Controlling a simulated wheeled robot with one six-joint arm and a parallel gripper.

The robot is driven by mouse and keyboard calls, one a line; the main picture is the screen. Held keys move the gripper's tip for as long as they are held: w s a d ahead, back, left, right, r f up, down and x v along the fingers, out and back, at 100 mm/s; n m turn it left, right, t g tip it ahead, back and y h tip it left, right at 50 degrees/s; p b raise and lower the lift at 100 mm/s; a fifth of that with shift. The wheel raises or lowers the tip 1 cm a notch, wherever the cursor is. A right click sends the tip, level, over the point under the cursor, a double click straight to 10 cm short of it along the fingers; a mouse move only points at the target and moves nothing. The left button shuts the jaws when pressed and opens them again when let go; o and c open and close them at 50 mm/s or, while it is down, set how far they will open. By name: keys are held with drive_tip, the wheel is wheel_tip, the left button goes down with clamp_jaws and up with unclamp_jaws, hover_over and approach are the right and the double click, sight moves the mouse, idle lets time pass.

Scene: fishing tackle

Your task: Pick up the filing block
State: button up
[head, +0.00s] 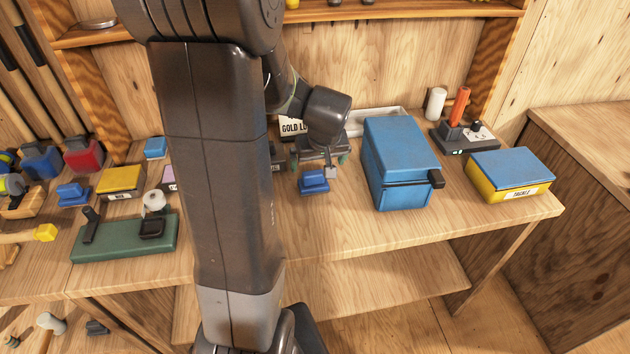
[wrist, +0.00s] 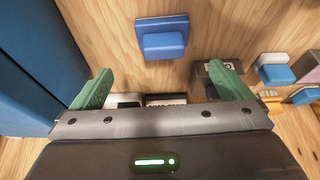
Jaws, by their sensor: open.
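A small blue block with a raised smaller top (head: 314,181), which looks like the filing block, sits on the wooden workbench just left of the large blue case. It also shows as a blue block (wrist: 163,42) at the top middle of the wrist view. My gripper (head: 320,162) is over the bench close to this block. In the wrist view my gripper's green fingers (wrist: 164,76) are spread wide with nothing between them. The block lies beyond the fingertips, roughly centred between them. My arm hides part of the bench in the head view.
The large blue case (head: 396,158) with a black handle stands close on the right. A blue-and-yellow tackle box (head: 510,174) is farther right. A green-based tool (head: 125,238) and several small blocks are left. A "GOLD" labelled box (head: 292,127) is behind. The bench in front is clear.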

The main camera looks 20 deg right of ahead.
sight(313, 173)
drive_tip(key=x, duration=0.4)
drive_tip(key=shift+w+f, duration=0.15)
drive_tip(key=shift+f, duration=0.15)
drive_tip(key=shift+p+x, duration=0.7)
drive_tip(key=shift+x, duration=1.95)
drive_tip(key=shift+w+a, duration=0.1)
drive_tip(key=shift+a, duration=0.05)
drive_tip(key=shift+r, duration=0.1)
drive_tip(key=c, duration=1.2)
drive_tip(key=shift+r, duration=0.1)
wheel_tip(313, 173, up, 10)
drive_tip(key=shift+f+b, duration=0.1)
drive_tip(key=shift+b, duration=0.25)
